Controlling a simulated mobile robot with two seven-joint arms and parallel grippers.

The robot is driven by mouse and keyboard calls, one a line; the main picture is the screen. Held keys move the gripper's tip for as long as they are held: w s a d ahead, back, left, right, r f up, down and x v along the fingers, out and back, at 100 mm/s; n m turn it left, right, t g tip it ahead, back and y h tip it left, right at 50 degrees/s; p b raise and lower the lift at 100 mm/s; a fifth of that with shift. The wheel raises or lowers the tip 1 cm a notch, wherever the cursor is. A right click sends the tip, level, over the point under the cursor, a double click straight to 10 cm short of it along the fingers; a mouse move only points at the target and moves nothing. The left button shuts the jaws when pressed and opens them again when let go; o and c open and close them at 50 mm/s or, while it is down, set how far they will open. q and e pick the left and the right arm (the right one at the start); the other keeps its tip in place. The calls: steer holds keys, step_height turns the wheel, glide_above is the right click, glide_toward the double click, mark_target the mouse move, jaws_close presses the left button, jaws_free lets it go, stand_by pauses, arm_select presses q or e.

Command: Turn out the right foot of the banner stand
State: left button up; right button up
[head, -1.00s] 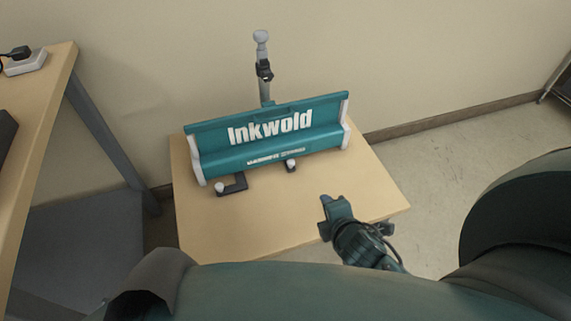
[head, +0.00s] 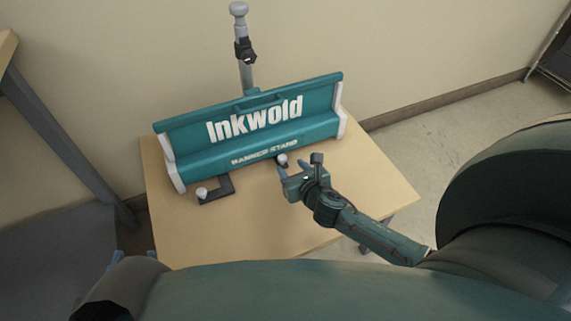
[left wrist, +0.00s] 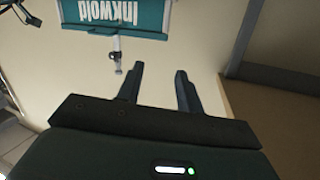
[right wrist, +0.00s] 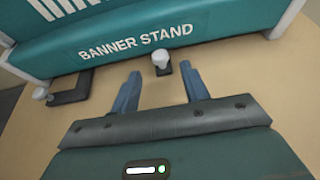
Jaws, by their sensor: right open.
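The teal banner stand (head: 250,120) lies along the small table, its white end caps at both ends. Its right foot, a short dark piece with a white knob (head: 282,158), pokes out at the front edge, mostly tucked in. My right gripper (right wrist: 160,76) is open; in the right wrist view the right foot's white knob (right wrist: 161,60) shows just beyond and between its fingertips, with no visible contact. The left foot (head: 216,191) sticks out as a dark L with a white knob. My left gripper (left wrist: 160,70) is open and empty, low at the left of the head view.
A grey pole (head: 243,50) with a black clamp rises behind the stand. The wooden table (head: 250,235) is clear in front of the stand. A desk with a grey leg (head: 60,140) stands at left; the wall is close behind.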

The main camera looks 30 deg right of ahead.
mark_target(284, 160)
steer(key=b+x, duration=0.1)
steer(key=x, duration=0.3)
steer(key=shift+w+f, duration=0.2)
steer(key=shift+w, duration=0.35)
arm_select(q)
steer(key=shift+w+d+r+m+t+h, duration=0.1)
steer(key=shift+d+m+t+h, duration=0.15)
steer(key=shift+m+t+h, duration=0.25)
arm_select(e)
jaws_close()
